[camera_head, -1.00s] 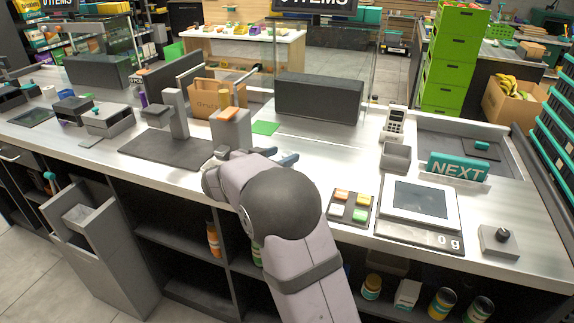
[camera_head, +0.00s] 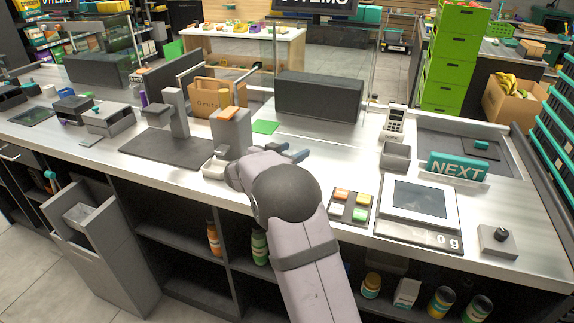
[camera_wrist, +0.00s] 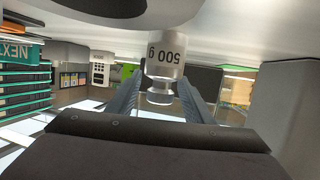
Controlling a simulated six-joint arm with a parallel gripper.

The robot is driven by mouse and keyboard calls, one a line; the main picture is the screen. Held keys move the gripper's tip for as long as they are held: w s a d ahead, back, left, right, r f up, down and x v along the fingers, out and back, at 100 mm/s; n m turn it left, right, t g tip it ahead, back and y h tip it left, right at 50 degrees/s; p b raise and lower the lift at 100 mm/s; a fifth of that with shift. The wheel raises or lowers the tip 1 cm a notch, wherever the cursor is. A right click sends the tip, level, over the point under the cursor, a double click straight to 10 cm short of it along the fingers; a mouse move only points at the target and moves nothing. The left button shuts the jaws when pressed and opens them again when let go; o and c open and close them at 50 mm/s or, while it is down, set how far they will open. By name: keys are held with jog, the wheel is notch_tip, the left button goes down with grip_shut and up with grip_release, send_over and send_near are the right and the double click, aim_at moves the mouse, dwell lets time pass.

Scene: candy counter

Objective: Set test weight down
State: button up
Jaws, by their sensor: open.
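The test weight (camera_wrist: 165,65), a pale metal cylinder marked 500 g, shows in the wrist view, where the picture is upside down. Its base appears to rest on the light countertop, and its narrow knob lies between my two fingers. My gripper (camera_wrist: 158,103) is open, with a finger on each side of the weight and gaps beside the knob. The scale (camera_head: 419,200) at right reads 0 g.
A button pad (camera_head: 350,206), a NEXT sign (camera_head: 457,167) and a card terminal (camera_head: 395,122) stand to the right. A long dark box (camera_head: 318,97) is behind.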

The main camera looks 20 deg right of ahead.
jog(key=shift+w+d+f, duration=0.1)
jog(key=shift+w+d, duration=0.05)
jog(key=shift+d, duration=0.05)
grip_shut()
jog(key=shift+r, duration=0.2)
